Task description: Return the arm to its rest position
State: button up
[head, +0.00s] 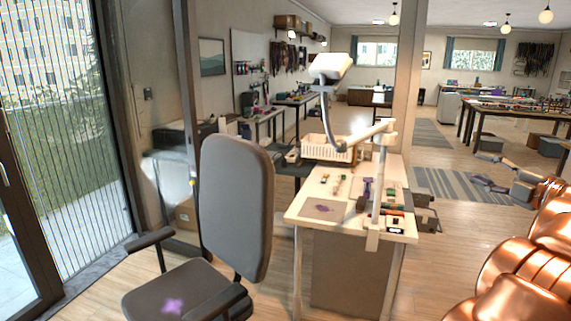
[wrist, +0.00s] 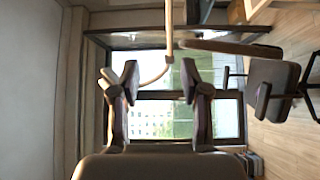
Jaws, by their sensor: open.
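My gripper (head: 481,169) is at the right of the head view, over the floor to the right of the workbench and apart from it. Its two fingers are spread and nothing is between them. The wrist view shows the gripper (wrist: 160,82) with both dark fingers apart and empty. Beyond them are a window (wrist: 155,119) and a pale curved lamp arm. My copper-coloured arm fills the lower right of the head view.
A workbench (head: 293,212) holds a white basket (head: 330,149), a lamp (head: 331,67) and small coloured items. A grey office chair (head: 235,205) stands left of it. A striped rug (head: 445,184) lies behind my gripper. More tables (head: 510,105) stand farther back.

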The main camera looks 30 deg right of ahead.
jog(key=w+r+m+g+h, duration=0.35)
jog(key=w+m+h, duration=0.55)
jog(key=w, duration=0.7)
jog(key=w+a+f+m+g+y, duration=0.2)
jog(key=a+f+m+g, duration=0.5)
jog(key=a+f, duration=0.65)
jog(key=s+a+f+m+g+y, duration=0.1)
jog(key=s+a+f+y, duration=0.1)
jog(key=a+f, duration=0.35)
jog(key=s+a+f+g+y, duration=0.2)
jog(key=s+a+f, duration=0.1)
jog(key=a, duration=0.6)
jog(key=s+a+f+m+g+y, duration=0.15)
jog(key=a+f, duration=0.25)
jog(key=a, duration=0.4)
jog(key=s+a+f+n+g+y, duration=0.1)
jog(key=s+a+f+g+y, duration=0.1)
jog(key=s+a, duration=0.6)
jog(key=s+a+f+n+g+y, duration=0.1)
jog(key=s+a+f+g+y, duration=0.1)
jog(key=s+a, duration=0.6)
jog(key=shift+s+f+g, duration=0.5)
jog(key=shift+s+f, duration=0.15)
jog(key=shift+s, duration=0.1)
